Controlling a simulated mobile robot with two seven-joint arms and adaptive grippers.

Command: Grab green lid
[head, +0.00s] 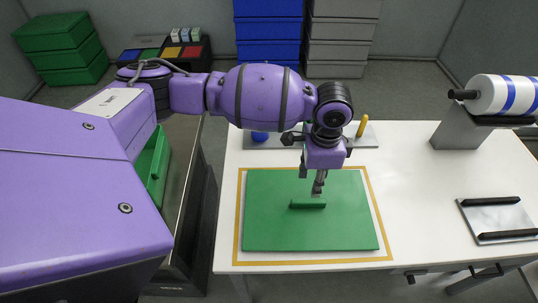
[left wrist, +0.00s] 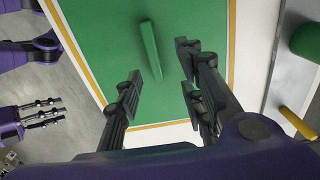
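The green lid (head: 275,225) lies flat inside a yellow outline on the white table. A raised green handle bar (head: 308,204) stands at its middle. My left gripper (head: 318,190) is above the lid, just behind the handle in the head view. In the left wrist view the lid (left wrist: 100,50) fills the upper middle, and the handle (left wrist: 151,50) shows ahead, roughly between the two fingers. The fingers of my left gripper (left wrist: 158,75) are spread apart with nothing between them. Another gripper of mine, the right one (left wrist: 42,113), shows at the left edge with its fingers apart.
A grey plate with a blue knob (head: 260,137) and a yellow peg (head: 362,126) lies behind the lid. A film roll (head: 500,95) on a stand and a metal plate with black bars (head: 497,218) are at the right. A green bin (head: 152,165) stands left of the white table (head: 420,190).

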